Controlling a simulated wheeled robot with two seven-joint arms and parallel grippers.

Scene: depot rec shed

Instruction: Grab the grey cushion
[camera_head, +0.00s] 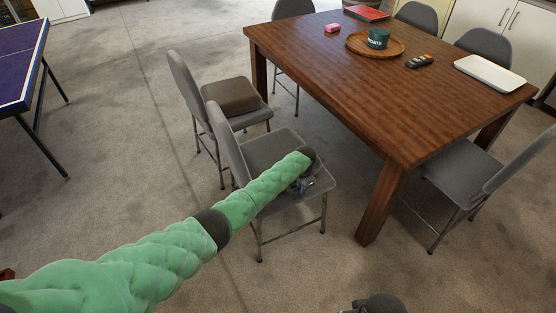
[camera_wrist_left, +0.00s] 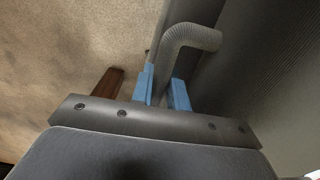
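A brownish-grey cushion (camera_head: 231,96) lies on the seat of the farther folding chair, left of the table. It is the only loose cushion I can make out. My left gripper (camera_head: 304,185) is over the front part of the nearer chair's grey seat (camera_head: 270,149), well short of that cushion. In the left wrist view its blue fingers (camera_wrist_left: 163,90) stand apart, with a grey bent tube seen between them. I cannot tell whether they touch the tube. No cushion is between the fingers. A dark part at the bottom edge (camera_head: 376,303) seems to be my right gripper; its fingers are unclear.
The wooden table (camera_head: 300,48) carries a round tray (camera_head: 356,46) with a dark green pot (camera_head: 378,39), a remote (camera_head: 419,61) and a white tray (camera_head: 489,74). More grey chairs surround it. A ping-pong table (camera_head: 18,62) stands at left. The floor between is clear.

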